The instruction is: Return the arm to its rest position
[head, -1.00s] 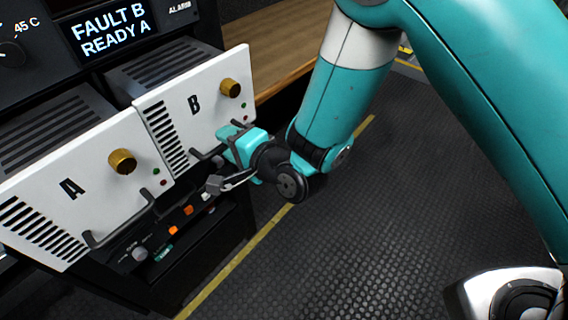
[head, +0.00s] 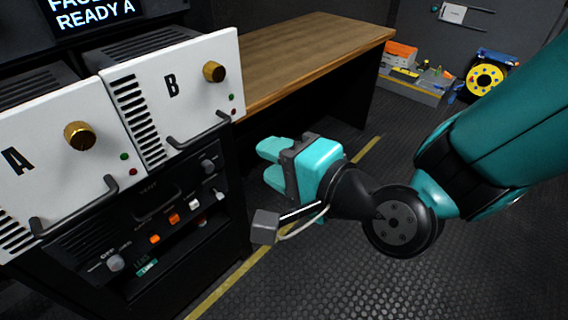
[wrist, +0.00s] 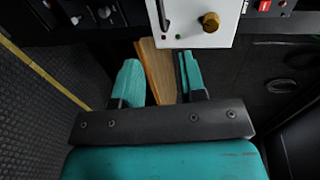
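My teal gripper (head: 270,165) is in the middle of the head view, to the right of the rack and apart from it. In the wrist view its two fingers (wrist: 160,80) are spread with a gap between them and nothing held. My arm (head: 500,130) reaches in from the right edge, bent at a dark joint near the wrist. The white unit B (head: 190,85) stands left of my gripper, with a brass knob (head: 214,72) and a grey handle (head: 198,133). Unit A (head: 60,150) is beside it at the far left.
A wooden desk (head: 310,50) runs behind my gripper. Below the units is a black panel (head: 150,215) with knobs and orange switches. The dark floor (head: 330,285) has a yellow line and is open at the lower right. A yellow reel (head: 486,79) stands at the back right.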

